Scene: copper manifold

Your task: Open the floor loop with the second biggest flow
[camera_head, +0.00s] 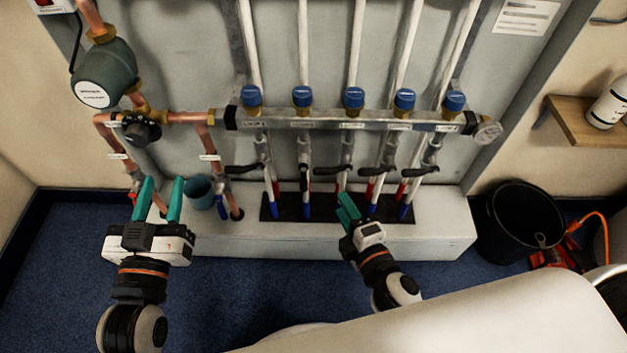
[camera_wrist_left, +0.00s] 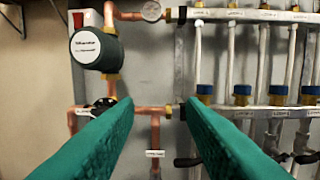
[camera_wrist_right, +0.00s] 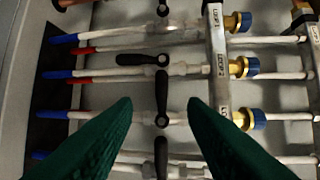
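The copper manifold's lower rail (camera_head: 330,121) carries several loops with blue caps and black lever valves. In the head view the second lever (camera_head: 303,178) from the left lies along its pipe. The first (camera_head: 243,169), third (camera_head: 328,170), fourth (camera_head: 380,170) and fifth (camera_head: 420,172) lie across theirs. My right gripper (camera_head: 345,207) is open and empty below the third and fourth loops. In the right wrist view the third loop's lever (camera_wrist_right: 161,90) shows in the gap between its fingers (camera_wrist_right: 160,112), apparently untouched. My left gripper (camera_head: 160,184) is open and empty before the copper pipes at left. Flow values are unreadable.
A green pump (camera_head: 104,73) and copper pipes stand at left. A black bucket (camera_head: 518,225) stands at right, below a wooden shelf (camera_head: 585,125). A printed sheet (camera_head: 526,17) hangs at upper right.

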